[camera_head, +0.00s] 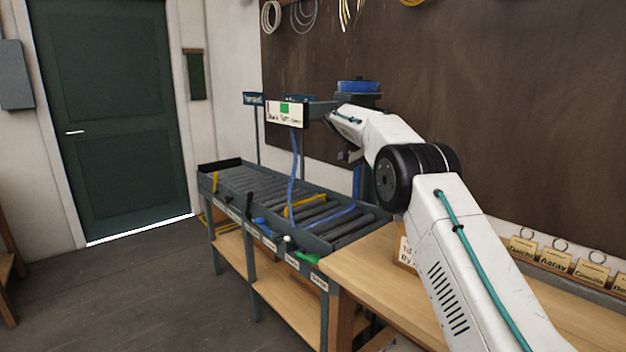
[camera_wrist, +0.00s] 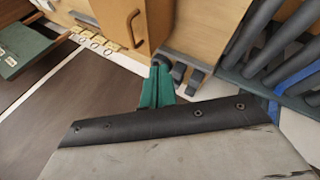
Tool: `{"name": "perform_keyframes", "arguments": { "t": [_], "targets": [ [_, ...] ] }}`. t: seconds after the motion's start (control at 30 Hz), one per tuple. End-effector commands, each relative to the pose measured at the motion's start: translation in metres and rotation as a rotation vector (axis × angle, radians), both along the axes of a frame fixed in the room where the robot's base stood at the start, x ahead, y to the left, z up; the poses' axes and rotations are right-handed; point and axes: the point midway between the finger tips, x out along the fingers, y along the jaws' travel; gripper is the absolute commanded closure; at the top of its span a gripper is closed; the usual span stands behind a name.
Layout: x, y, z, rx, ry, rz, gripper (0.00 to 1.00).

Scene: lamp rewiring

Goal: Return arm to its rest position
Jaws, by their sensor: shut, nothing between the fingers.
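My arm rises from the lower right in the head view and bends at a black joint. Its white forearm reaches back and left above the roller bench (camera_head: 270,195). My gripper shows in the wrist view as two teal fingers (camera_wrist: 158,72) close together, with nothing held between them. In the head view the hand end is small and partly hidden behind the forearm, near a sign on a post (camera_head: 286,116).
A wooden worktop (camera_head: 370,275) stands at the right, with name tags (camera_head: 557,258) along its back. A blue cable (camera_head: 293,170) hangs over the rollers, where yellow and blue pieces lie. A dark board (camera_head: 520,120) covers the wall. Floor (camera_head: 130,290) before the green door (camera_head: 110,120) is clear.

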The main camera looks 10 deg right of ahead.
Motion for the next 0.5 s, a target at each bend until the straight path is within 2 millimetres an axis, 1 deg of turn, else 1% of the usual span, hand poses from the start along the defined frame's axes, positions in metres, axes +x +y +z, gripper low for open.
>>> {"name": "perform_keyframes", "arguments": {
  "t": [0.1, 0.17, 0.2, 0.23, 0.3, 0.37, 0.47, 0.5],
  "targets": [
    [0.005, 0.005, -0.003, 0.021, 0.014, 0.059, 1.00],
    [0.005, 0.008, -0.022, 0.051, 0.050, 0.102, 1.00],
    [0.003, 0.011, -0.036, 0.070, 0.079, 0.127, 1.00],
    [0.001, 0.013, -0.045, 0.089, 0.102, 0.148, 1.00],
    [-0.010, 0.017, -0.056, 0.137, 0.144, 0.198, 1.00],
    [-0.023, 0.022, -0.058, 0.177, 0.170, 0.239, 1.00],
    [-0.050, 0.031, -0.055, 0.244, 0.204, 0.303, 1.00],
    [-0.062, 0.034, -0.052, 0.270, 0.213, 0.326, 1.00]
  ]
}}
